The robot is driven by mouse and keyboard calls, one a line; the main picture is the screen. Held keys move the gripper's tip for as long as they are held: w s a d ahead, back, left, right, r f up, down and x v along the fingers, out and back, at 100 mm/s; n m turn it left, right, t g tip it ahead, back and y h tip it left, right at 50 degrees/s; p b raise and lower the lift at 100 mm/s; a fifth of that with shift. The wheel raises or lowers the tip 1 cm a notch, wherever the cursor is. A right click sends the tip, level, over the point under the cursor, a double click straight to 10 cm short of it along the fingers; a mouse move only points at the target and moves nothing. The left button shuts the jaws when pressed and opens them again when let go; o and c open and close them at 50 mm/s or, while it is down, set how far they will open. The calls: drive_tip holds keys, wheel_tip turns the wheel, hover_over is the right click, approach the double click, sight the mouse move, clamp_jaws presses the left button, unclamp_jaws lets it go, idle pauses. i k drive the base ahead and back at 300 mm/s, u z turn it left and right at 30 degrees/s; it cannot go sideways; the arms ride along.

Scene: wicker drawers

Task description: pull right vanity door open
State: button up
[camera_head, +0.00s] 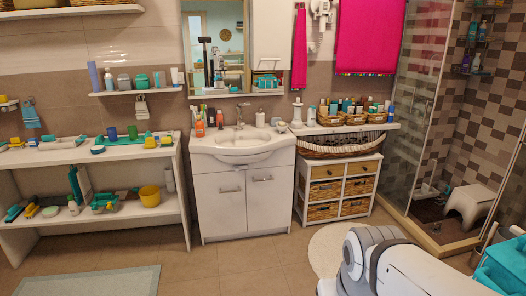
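The white vanity (222,216) stands at the middle, under a white sink (240,155). Its right door (268,207) looks closed, with a small horizontal metal handle (262,179) near the top. The left door (222,209) beside it also looks closed, with a similar handle (230,190). Nothing stands in front of the doors from this view. Part of my white arm shows at the bottom right, low and apart from the vanity. My gripper is not visible.
A wicker-drawer unit (300,205) stands just right of the vanity. White shelves (150,209) with bottles and sponges are at left. A round pale rug (325,250) and a grey-green mat (92,282) lie on the floor. Tiles before the vanity are clear.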

sight(268, 191)
drive_tip(key=z, duration=0.05)
drive_tip(key=i, duration=3.1)
drive_tip(key=u, duration=0.4)
